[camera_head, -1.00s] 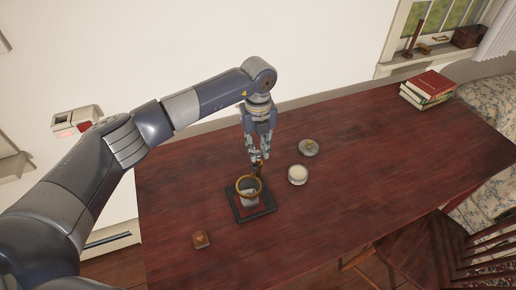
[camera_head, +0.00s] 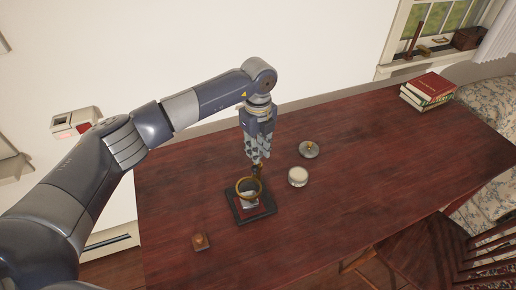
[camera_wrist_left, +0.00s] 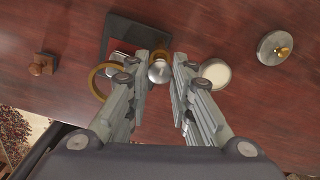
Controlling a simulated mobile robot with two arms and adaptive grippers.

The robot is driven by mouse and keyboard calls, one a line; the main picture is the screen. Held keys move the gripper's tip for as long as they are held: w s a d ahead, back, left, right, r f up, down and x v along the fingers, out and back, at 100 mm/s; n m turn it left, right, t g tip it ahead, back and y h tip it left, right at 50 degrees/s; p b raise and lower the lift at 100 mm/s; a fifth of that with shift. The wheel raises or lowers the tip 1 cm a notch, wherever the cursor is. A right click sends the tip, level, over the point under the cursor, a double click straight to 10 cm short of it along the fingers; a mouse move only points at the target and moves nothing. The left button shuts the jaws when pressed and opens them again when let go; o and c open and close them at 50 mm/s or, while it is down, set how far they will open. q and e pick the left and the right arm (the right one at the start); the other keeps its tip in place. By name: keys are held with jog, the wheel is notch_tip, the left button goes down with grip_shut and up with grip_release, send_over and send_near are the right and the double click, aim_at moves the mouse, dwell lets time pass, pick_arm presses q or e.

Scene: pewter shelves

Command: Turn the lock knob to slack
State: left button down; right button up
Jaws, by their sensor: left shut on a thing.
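A stand with a brass ring (camera_head: 249,188) is on the table, over a dark square base (camera_head: 270,208) with a red inner area. My left gripper (camera_head: 257,165) points down just behind the ring. In the left wrist view the ring (camera_wrist_left: 97,82) and the dark base (camera_wrist_left: 108,28) are partly hidden by a finger. A round silver knob (camera_wrist_left: 159,73) shows between the fingertips of my left gripper (camera_wrist_left: 171,66), which is shut on it. The knob's marking or turn angle cannot be read. My right gripper is not in view.
A white-topped round jar (camera_head: 298,175) and a grey disc with a brass knob (camera_head: 309,149) stand right of the gripper. A small wooden block with a knob (camera_head: 201,241) is front left. Books (camera_head: 428,89) lie at the far right. The table's right half is mostly clear.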

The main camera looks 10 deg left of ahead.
pick_arm(q)
jog(key=shift+r, duration=0.1)
jog(key=c, duration=1.4)
grip_release()
notch_tip(320, 180, up, 12)
